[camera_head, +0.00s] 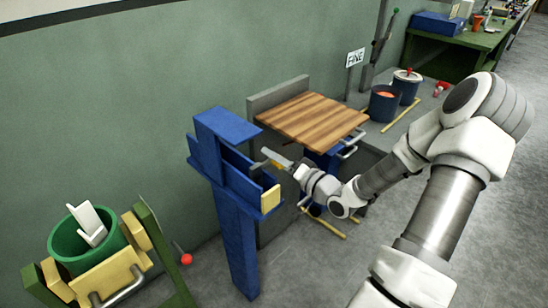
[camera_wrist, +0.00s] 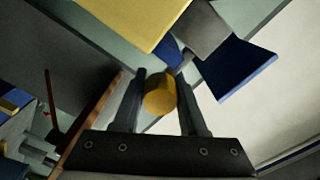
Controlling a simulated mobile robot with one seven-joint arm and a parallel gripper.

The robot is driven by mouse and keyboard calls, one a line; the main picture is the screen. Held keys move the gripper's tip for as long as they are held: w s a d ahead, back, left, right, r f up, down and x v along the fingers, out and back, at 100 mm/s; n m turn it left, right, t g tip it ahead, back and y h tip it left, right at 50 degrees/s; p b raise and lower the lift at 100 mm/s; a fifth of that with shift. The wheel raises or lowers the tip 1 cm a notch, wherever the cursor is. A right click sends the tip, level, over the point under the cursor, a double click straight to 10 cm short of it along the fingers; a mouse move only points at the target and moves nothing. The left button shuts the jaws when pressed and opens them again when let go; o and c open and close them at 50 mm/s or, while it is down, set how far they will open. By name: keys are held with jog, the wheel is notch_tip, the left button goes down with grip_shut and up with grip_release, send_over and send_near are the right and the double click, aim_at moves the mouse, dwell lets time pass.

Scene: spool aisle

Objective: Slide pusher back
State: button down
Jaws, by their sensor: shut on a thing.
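A blue post-mounted channel (camera_head: 240,232) stands in the middle of the head view, with a yellow block (camera_head: 270,198) at its near end. My gripper (camera_head: 270,160) reaches over its right side. In the wrist view my gripper (camera_wrist: 160,98) is shut on a round yellow knob (camera_wrist: 160,93), which sits between the two fingers. A grey block (camera_wrist: 202,32) with a short rod shows just beyond the knob; it looks like the pusher. Blue plates (camera_wrist: 238,70) and a large yellow face (camera_wrist: 130,15) lie around it. The inside of the channel is mostly hidden in the head view.
A wooden-topped table (camera_head: 312,118) stands close behind my gripper. A green bin (camera_head: 88,240) in a yellow and green frame stands at lower left, with a red ball-topped lever (camera_head: 186,259). The floor at right is clear.

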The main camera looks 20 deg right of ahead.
jog(key=x, duration=0.4)
jog(key=shift+w, duration=0.3)
jog(key=shift+c, duration=2.2)
grip_release()
jog(key=shift+a, duration=0.1)
jog(key=shift+s, duration=0.15)
jog(key=p+v, duration=0.2)
jog(key=v, duration=1.5)
jog(key=shift+s, duration=0.1)
